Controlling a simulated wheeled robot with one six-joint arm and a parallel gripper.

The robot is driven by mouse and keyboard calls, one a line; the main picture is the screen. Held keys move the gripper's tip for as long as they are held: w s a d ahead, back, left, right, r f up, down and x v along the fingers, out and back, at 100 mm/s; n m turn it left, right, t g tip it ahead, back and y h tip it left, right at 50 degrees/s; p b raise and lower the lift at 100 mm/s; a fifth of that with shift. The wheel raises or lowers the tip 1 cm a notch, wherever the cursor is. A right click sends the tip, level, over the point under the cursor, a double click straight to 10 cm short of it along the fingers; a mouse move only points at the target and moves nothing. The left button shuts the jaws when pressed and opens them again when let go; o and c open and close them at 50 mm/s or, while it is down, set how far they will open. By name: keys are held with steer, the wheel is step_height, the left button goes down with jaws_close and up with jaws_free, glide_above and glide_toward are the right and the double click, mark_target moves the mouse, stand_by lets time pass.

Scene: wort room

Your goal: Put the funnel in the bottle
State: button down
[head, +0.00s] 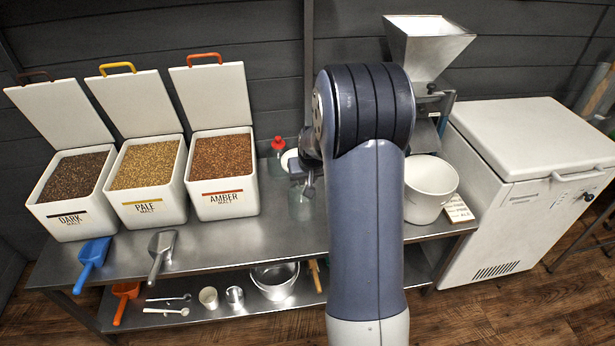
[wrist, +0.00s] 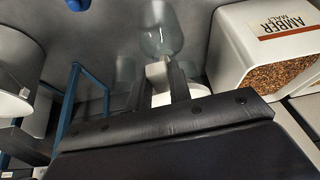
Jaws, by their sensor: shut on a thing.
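My gripper (head: 303,184) is over the steel bench, partly hidden by my arm in the head view. In the wrist view my gripper (wrist: 166,84) is shut on the white funnel (wrist: 182,96), which shows between and behind the fingers. In the head view a white edge of the funnel (head: 289,160) shows left of my arm. The clear glass bottle (head: 300,206) stands below my gripper, partly hidden. It also shows just beyond the fingertips in the wrist view (wrist: 160,32). I cannot tell whether funnel and bottle touch.
A red-capped bottle (head: 277,152) stands behind. The amber malt bin (head: 223,178) is to the left, with pale (head: 146,190) and dark (head: 73,198) bins beyond. A white bucket (head: 430,190) and a mill hopper (head: 428,45) are right. Bench front left holds two scoops.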

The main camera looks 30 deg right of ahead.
steer(key=shift+f+b, duration=1.65)
steer(key=shift+f, duration=0.6)
steer(key=c, duration=1.2)
jaws_free()
steer(key=shift+r, duration=0.1)
steer(key=p+v, duration=0.1)
steer(key=v, duration=0.9)
steer(key=shift+s+r, duration=0.2)
steer(key=shift+r, duration=0.05)
